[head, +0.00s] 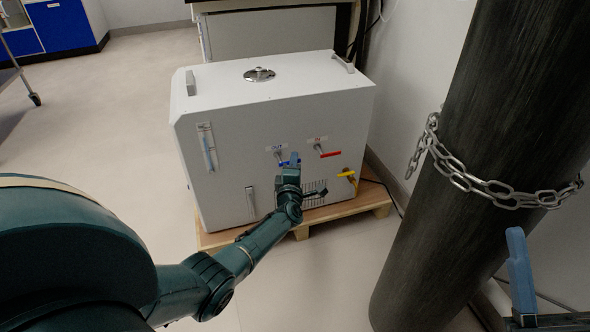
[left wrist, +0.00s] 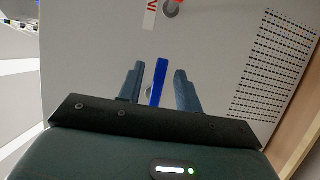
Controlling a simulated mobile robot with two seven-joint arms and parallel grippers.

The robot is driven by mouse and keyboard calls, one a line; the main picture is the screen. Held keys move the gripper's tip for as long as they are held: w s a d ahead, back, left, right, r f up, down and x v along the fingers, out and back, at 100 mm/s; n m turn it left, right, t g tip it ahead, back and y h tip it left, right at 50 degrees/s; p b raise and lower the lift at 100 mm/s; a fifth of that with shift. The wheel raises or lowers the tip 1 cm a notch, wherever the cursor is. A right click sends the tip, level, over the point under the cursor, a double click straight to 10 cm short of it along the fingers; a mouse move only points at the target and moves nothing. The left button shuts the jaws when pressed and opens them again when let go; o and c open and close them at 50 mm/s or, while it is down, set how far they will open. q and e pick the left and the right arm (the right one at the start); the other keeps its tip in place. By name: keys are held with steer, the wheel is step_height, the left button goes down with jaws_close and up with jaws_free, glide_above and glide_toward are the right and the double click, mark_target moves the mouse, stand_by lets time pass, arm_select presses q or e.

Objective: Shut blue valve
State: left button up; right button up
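The blue valve handle (head: 283,164) is on the front of the white distiller (head: 235,185), below a small label. My left gripper (head: 293,160) is right at it and hides part of it. In the left wrist view the blue handle (left wrist: 159,82) stands between the two fingers of my left gripper (left wrist: 160,90). A gap shows on each side, so the fingers are open around it and not closed on it. My right gripper (head: 520,280) is partly in view at the lower right, away from the distiller; its opening cannot be made out.
A red valve handle (head: 330,155) is right of the blue one, and a yellow handle (head: 346,174) is lower right. The distiller stands on a wooden pallet (head: 375,197). A dark cylinder (head: 480,150) with a chain (head: 480,185) stands at right. Open floor lies left.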

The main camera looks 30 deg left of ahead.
arm_select(q)
steer(key=shift+b+x, duration=0.35)
steer(key=shift+x, duration=0.65)
arm_select(e)
steer(key=shift+s+r+n+g+y, duration=0.15)
steer(key=shift+r+n+y, duration=0.25)
steer(key=shift+n+y, duration=0.2)
steer(key=shift+s+r+n+g+y, duration=0.15)
steer(key=shift+r+n+y, duration=0.2)
steer(key=shift+n+y, duration=0.2)
arm_select(q)
steer(key=shift+c, duration=0.5)
jaws_close()
